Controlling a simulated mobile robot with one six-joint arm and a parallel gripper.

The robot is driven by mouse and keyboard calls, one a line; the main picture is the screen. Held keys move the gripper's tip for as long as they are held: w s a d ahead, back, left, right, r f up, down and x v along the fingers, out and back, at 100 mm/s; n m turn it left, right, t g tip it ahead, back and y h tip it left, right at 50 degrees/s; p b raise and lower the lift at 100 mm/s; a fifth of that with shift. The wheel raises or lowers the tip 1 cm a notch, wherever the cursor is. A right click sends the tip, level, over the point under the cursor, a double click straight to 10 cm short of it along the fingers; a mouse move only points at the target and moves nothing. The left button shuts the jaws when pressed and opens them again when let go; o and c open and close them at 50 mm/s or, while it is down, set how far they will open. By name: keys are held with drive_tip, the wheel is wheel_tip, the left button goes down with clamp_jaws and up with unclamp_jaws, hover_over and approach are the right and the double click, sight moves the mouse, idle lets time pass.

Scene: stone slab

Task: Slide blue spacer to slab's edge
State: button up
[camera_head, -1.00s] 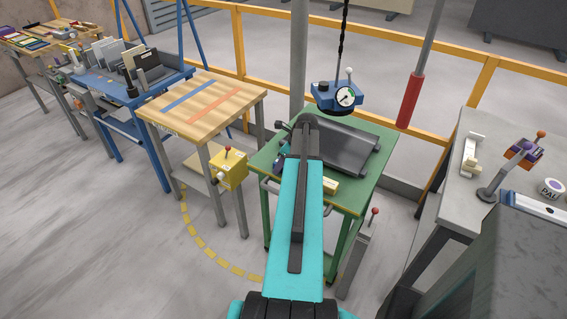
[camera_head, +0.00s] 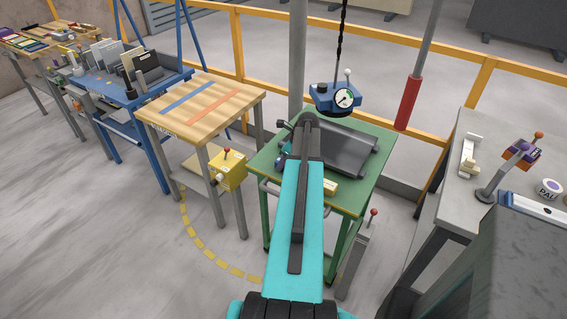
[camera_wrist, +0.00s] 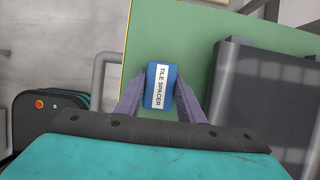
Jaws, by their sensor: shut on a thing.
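In the wrist view my gripper (camera_wrist: 161,102) has its two purple-grey fingers closed on either side of a blue spacer (camera_wrist: 160,70), which has a white label reading "TILE SPACER". The spacer is over the green tabletop (camera_wrist: 142,30), close to its left edge; I cannot tell if it touches the top. A dark grey slab (camera_wrist: 262,85) lies to the right of the spacer, apart from it. In the head view the slab (camera_head: 345,145) lies on the green table (camera_head: 372,187), and my arm hides most of the gripper and the spacer.
A blue gauge device (camera_head: 335,97) hangs on a cable above the slab. A red-handled pole (camera_head: 409,102) hangs to its right. A wooden-topped table (camera_head: 200,105) stands left, a grey table (camera_head: 500,165) right.

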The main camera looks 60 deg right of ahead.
drive_tip(key=shift+d+p, duration=0.55)
drive_tip(key=shift+d, duration=2.1)
drive_tip(key=o, duration=1.1)
drive_tip(key=shift+s, duration=0.1)
drive_tip(key=shift+o, duration=0.2)
drive_tip(key=shift+r, duration=0.15)
drive_tip(key=shift+b+v, duration=0.35)
drive_tip(key=shift+v, duration=0.5)
drive_tip(key=v, duration=0.3)
drive_tip(key=shift+b, duration=0.4)
drive_tip(key=s+b, duration=0.2)
drive_tip(key=s, duration=1)
drive_tip(key=shift+a+b, duration=0.15)
drive_tip(key=shift+b, duration=0.2)
